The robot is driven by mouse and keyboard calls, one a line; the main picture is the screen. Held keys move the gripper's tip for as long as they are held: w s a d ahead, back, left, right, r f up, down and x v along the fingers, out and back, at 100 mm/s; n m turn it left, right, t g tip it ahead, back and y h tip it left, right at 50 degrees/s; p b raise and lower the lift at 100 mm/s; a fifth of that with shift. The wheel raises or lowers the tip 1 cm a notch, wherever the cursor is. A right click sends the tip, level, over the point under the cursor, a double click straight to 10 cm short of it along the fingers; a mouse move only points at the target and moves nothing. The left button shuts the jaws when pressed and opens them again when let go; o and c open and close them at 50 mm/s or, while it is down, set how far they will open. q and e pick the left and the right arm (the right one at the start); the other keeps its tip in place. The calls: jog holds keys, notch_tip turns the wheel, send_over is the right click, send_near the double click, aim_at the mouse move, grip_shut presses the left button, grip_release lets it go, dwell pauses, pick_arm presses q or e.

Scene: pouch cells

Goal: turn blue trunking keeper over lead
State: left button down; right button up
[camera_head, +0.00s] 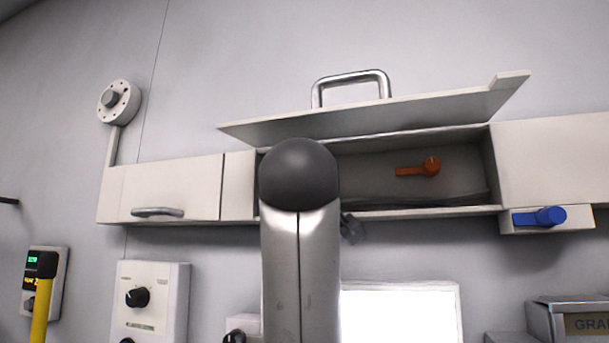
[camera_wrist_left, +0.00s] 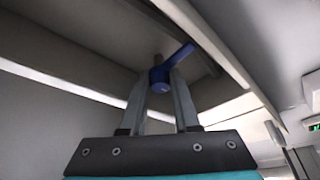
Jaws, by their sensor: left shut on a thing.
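In the left wrist view a blue keeper (camera_wrist_left: 176,60), a round hub with a short lever, sits under a pale overhang. My left gripper (camera_wrist_left: 160,84) is shut on its hub, one finger on each side, with the lever pointing up and right. In the head view an arm of mine hides the gripped keeper and most of the gripper. A blue keeper (camera_head: 540,216) shows there on a small white block at the right, its lever pointing left. I cannot tell whether it is the same one. No lead is clearly visible. My right gripper is not in view.
The white trunking (camera_head: 570,155) has its flap (camera_head: 400,115) raised, with a metal handle (camera_head: 350,82) on it. An orange keeper (camera_head: 420,168) lies inside the open bay. A dial box (camera_head: 150,300) and a meter (camera_head: 45,280) with a yellow-handled thing hang at the left.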

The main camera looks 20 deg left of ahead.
pick_arm(q)
jog(key=c, duration=0.6)
grip_release()
jog(key=shift+c, duration=0.2)
jog(key=shift+f, duration=0.1)
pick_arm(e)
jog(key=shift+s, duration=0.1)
